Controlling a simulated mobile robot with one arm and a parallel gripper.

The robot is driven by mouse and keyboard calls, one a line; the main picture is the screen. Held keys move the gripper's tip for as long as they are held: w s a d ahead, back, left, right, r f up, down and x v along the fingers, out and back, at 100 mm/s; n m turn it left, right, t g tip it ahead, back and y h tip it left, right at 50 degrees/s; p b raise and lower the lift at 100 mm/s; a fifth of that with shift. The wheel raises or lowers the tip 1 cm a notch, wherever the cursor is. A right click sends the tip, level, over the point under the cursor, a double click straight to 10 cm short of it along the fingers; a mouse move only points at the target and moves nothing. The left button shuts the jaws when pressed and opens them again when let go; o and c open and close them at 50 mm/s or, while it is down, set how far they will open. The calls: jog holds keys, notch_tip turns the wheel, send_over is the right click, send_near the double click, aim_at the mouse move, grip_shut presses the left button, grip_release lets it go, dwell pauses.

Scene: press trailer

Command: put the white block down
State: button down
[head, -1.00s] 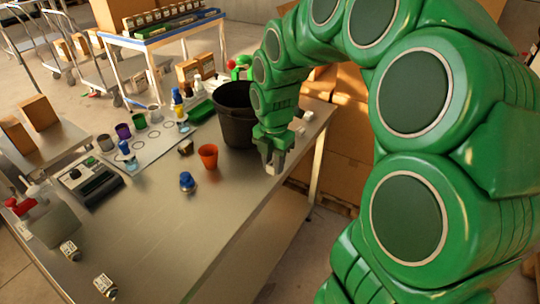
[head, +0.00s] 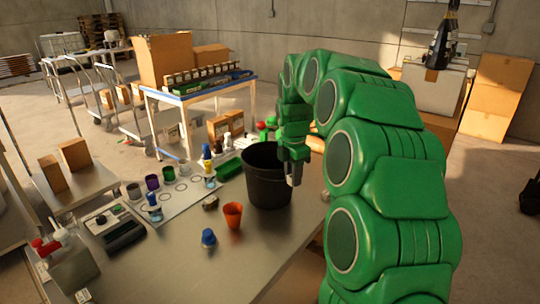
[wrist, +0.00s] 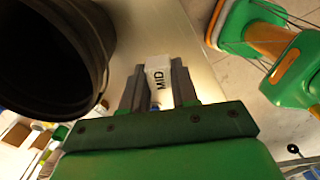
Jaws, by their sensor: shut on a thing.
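The white block (wrist: 159,80), marked MID, is between the two grey fingers of my gripper (wrist: 158,92) in the wrist view. The fingers are shut on it. In the head view my gripper (head: 293,172) points down beside the right side of the black bucket (head: 262,187), and only a small pale tip of the block shows below the fingers. Bare metal table (head: 180,262) shows around the block in the wrist view. I cannot tell whether the block touches the table.
The black bucket's rim (wrist: 104,70) is close on the left in the wrist view. An orange cup (head: 233,215) and a blue-capped item (head: 208,238) stand left of the bucket. Several small cups and bottles stand on a pale mat (head: 180,196). The table front is clear.

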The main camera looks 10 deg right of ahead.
jog(key=w+a+r+m, duration=0.2)
jog(key=w+a, duration=0.1)
jog(key=w, duration=0.7)
jog(key=w+a+f+n, duration=0.2)
jog(key=w+a+f, duration=0.2)
jog(key=w+f, duration=0.6)
jog(key=shift+s+d+f, duration=0.1)
jog(key=shift+s+f, duration=0.05)
jog(key=shift+f, duration=1.55)
jog(key=shift+s+d+f, duration=0.1)
jog(key=shift+s+f, duration=0.05)
jog(key=shift+f, duration=1.5)
jog(key=shift+s+f, duration=0.15)
jog(key=shift+f, duration=1.55)
jog(key=shift+f, duration=0.15)
jog(key=c, duration=0.9)
grip_release()
jog(key=shift+o, duration=0.2)
notch_tip(320, 180, up, 12)
